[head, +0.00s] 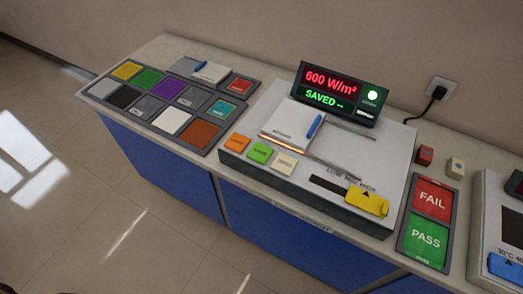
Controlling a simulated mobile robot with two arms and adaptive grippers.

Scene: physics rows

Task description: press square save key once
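A grey-white tester unit (350,155) stands on the counter. Its tilted black display (338,93) reads "600 W/m²" in red and "SAVED --" in green. Three small squarish keys lie along the unit's left front: orange (237,142), green (260,152) and cream (285,163). Their labels are too small to read, so I cannot tell which is the save key. A yellow slider (367,201) sits at the right end of a dark slot.
A board of coloured squares (158,127) lies left of the unit. A red FAIL and green PASS panel (426,221) lies at right, before another device (497,230).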

